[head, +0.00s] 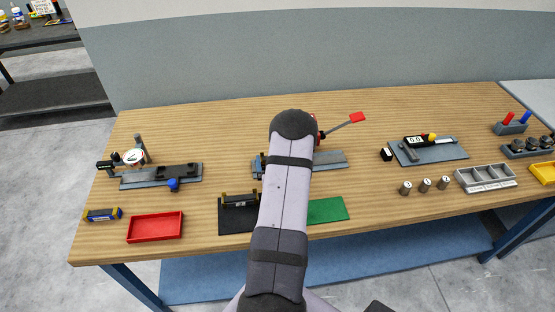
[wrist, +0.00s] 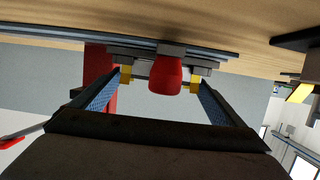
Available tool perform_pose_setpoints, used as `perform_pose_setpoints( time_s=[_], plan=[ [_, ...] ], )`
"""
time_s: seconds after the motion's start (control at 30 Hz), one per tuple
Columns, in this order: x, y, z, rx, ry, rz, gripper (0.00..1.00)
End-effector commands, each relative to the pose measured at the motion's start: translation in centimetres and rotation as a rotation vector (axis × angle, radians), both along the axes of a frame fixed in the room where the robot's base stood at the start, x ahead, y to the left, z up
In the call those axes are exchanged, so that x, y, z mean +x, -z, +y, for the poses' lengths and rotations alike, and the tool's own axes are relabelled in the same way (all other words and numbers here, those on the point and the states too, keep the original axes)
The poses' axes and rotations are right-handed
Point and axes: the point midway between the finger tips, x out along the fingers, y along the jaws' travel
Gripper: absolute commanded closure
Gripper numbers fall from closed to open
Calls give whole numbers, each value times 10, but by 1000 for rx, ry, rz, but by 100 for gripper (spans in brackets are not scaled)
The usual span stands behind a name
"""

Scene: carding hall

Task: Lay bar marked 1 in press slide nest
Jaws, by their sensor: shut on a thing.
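The press (head: 330,158) stands on a grey plate mid-table, partly hidden behind my arm, its red-ended lever (head: 358,117) reaching right. My gripper is hidden in the head view. In the wrist view my gripper (wrist: 160,82) is shut on a grey bar (wrist: 142,71) with yellow ends, one finger at each end. A red knob (wrist: 165,76) covers the bar's middle. The bar lies close to the grey press parts; I cannot tell whether it rests in the slide nest. Its mark is not readable. Dark bars with brass-coloured ends (head: 240,199) stand on a black mat (head: 232,221).
A green mat (head: 325,210) lies right of my arm. A gauge fixture (head: 160,176) and red tray (head: 155,227) are at left. At right are numbered cylinders (head: 424,186), a compartment tray (head: 487,185) and a readout fixture (head: 430,152). The table's back strip is mostly clear.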

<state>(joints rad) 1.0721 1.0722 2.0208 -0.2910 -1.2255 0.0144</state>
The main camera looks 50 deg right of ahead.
Motion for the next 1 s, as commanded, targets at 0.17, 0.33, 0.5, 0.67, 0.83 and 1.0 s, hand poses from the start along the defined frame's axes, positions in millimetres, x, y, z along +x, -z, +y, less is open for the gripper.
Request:
perform_pose_setpoints(
  time_s=[0.17, 0.33, 0.5, 0.67, 0.83, 1.0],
  plan=[
    [0, 1, 0, -1, 0, -1, 34],
    [0, 2, 0, 1, 0, 1, 0],
    [0, 2, 0, 1, 0, 1, 0],
    [-1, -1, 1, 1, 0, 1, 0],
    [-11, -3, 10, 2, 1, 1, 0],
    [-27, -10, 26, 0, 2, 1, 0]
  ],
)
